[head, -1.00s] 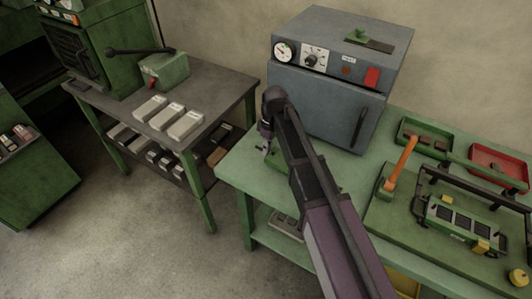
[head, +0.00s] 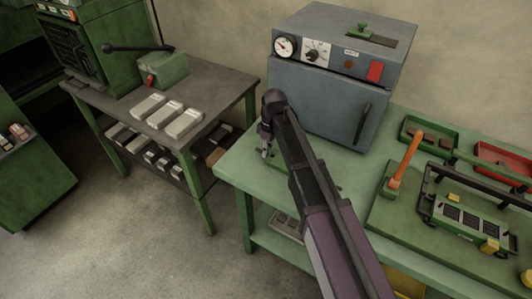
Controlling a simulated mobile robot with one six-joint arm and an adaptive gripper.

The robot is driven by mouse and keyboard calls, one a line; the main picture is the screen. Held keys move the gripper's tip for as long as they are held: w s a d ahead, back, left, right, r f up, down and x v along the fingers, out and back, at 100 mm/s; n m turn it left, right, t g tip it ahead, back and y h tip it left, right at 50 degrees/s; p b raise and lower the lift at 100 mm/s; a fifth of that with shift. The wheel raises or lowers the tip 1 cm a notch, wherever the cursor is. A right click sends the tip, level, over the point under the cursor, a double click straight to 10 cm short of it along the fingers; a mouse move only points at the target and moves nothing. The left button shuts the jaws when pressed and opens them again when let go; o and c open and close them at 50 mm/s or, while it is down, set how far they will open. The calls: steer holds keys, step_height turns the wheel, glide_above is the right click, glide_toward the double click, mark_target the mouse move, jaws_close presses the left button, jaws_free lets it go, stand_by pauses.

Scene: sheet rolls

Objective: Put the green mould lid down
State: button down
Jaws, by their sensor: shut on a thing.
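My gripper (head: 265,150) is at the left end of the green bench, just in front of the grey oven's left corner. It points down and is shut on a green piece, which I take to be the green mould lid (head: 279,162). Only a small part of the lid shows, low over the bench top; my arm hides the rest. I cannot tell whether the lid touches the bench.
The grey oven (head: 314,104) stands behind my arm. The green bench (head: 232,166) holds an orange-handled press (head: 407,158), a green tray (head: 424,145) and a red tray (head: 492,155) on the right. A grey table (head: 112,101) with metal blocks stands left, across a gap.

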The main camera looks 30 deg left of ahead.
steer(key=c, duration=0.7)
jaws_free()
steer(key=shift+r, duration=0.15)
steer(key=p+v, duration=1.1)
steer(key=shift+r+p, duration=0.35)
steer(key=shift+w, duration=0.1)
stand_by(0.4)
